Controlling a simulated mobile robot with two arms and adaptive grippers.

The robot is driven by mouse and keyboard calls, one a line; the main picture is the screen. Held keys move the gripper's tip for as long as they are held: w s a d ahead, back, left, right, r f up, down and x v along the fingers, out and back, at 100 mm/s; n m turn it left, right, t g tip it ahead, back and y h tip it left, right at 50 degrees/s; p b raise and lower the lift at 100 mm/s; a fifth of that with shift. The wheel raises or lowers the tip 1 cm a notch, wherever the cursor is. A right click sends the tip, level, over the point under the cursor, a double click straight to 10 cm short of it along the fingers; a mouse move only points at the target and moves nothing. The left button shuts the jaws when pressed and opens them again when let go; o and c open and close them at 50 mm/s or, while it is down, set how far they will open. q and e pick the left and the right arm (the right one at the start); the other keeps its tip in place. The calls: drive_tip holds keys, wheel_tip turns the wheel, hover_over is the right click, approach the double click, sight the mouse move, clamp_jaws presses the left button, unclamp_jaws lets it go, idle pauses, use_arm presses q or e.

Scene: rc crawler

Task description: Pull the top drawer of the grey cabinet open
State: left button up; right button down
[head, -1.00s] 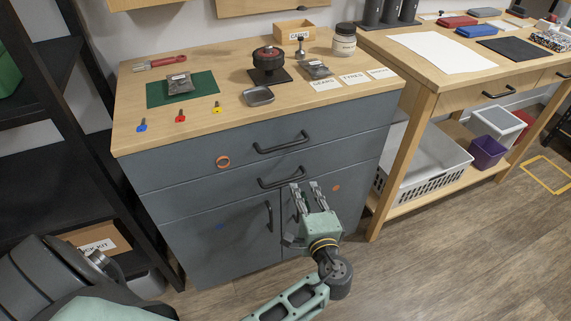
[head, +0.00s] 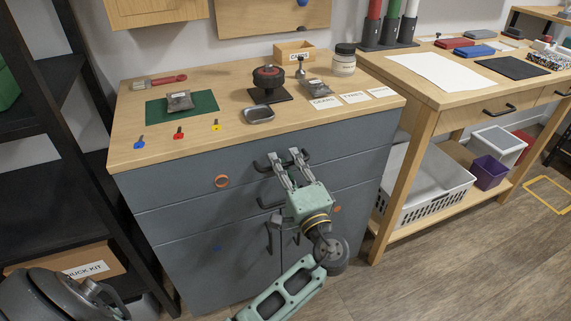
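The grey cabinet (head: 185,263) stands under a wooden top, and its top drawer (head: 190,181) looks flush with the front. The dark bar handle of the top drawer (head: 261,167) is partly hidden behind my fingers. My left gripper (head: 286,155) is in front of this handle, its two fingers apart and pointing up at it. I cannot tell whether the fingertips touch the bar or straddle it. The second drawer's handle (head: 267,204) shows just left of the gripper body, partly covered. My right gripper is not in view.
On the cabinet top are a green mat (head: 190,106), several coloured keys, a metal dish (head: 258,115), a jar (head: 343,60) and a small wooden box (head: 294,51). A black shelf (head: 85,150) stands left, a wooden workbench (head: 424,125) right. The floor in front right is clear.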

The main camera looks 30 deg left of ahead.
use_arm(q)
clamp_jaws()
drive_tip(key=shift+d+f, duration=0.1)
idle(0.5)
